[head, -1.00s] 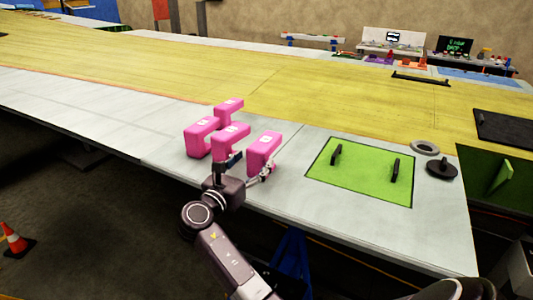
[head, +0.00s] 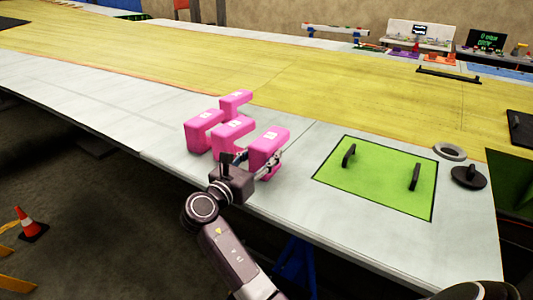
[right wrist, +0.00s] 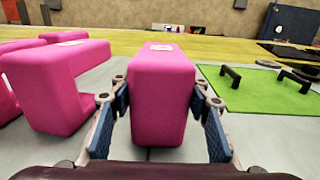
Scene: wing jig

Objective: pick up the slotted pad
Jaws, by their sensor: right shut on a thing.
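Several pink blocks stand in a cluster on the light grey table edge in the head view. The rightmost pink pad (head: 269,145) is between the fingers of my right gripper (head: 251,164). In the right wrist view that pink pad (right wrist: 163,72) fills the space between the two blue finger pads of my right gripper (right wrist: 160,100), which is shut on it. Its slot does not show from there, and I cannot tell whether its underside touches the table. My left gripper is not in view.
Other pink blocks (head: 203,130) stand close on the left; a C-shaped one (right wrist: 62,85) is beside the left finger. A green plate (head: 380,180) with two black handles lies to the right, near a grey ring (head: 450,151) and a black knobbed disc (head: 468,177).

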